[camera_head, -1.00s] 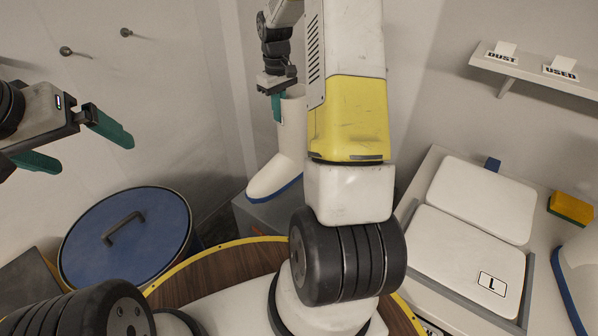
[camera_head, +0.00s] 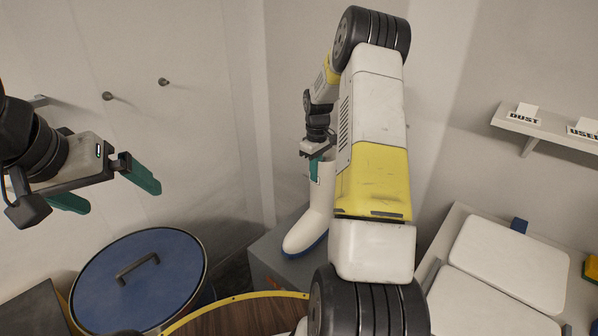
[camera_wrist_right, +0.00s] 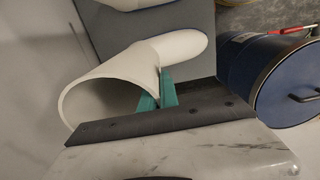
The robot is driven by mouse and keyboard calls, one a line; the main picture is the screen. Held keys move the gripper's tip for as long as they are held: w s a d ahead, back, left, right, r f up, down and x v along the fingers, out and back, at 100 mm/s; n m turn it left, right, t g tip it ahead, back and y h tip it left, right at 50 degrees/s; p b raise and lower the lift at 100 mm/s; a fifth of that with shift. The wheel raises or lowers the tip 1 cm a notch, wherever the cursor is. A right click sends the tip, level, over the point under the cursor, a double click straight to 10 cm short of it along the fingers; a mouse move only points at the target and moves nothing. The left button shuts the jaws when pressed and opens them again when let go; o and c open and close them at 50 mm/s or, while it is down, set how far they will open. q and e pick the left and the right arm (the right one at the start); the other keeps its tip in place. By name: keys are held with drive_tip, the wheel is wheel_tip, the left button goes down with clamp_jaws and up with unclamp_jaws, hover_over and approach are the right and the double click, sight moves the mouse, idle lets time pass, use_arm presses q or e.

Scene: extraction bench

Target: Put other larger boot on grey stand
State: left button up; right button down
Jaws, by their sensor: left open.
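A white boot (camera_head: 317,210) with a blue sole stands upright at the grey stand (camera_head: 268,262) in the head view. I cannot tell whether its sole touches the stand. My right gripper (camera_head: 320,165) is at the top of the boot's shaft. In the right wrist view its green fingers (camera_wrist_right: 157,95) are shut on the wall of the boot (camera_wrist_right: 125,80) near the open rim. Part of another white, blue-edged thing (camera_wrist_right: 140,4), likely a second boot, shows beyond on the grey surface. My left gripper (camera_head: 105,190) is open and empty in the air at the left.
A blue lidded drum (camera_head: 140,280) stands left of the stand. A bench with white panels (camera_head: 505,262) is at the right, below a wall shelf (camera_head: 545,127) with labels. Wall pegs (camera_head: 108,96) are at the upper left. My right arm hides the middle.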

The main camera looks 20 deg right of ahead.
drive_tip(key=shift+f, duration=1.4)
drive_tip(key=c, duration=2.1)
unclamp_jaws()
drive_tip(key=shift+f, duration=0.15)
drive_tip(key=o, duration=0.5)
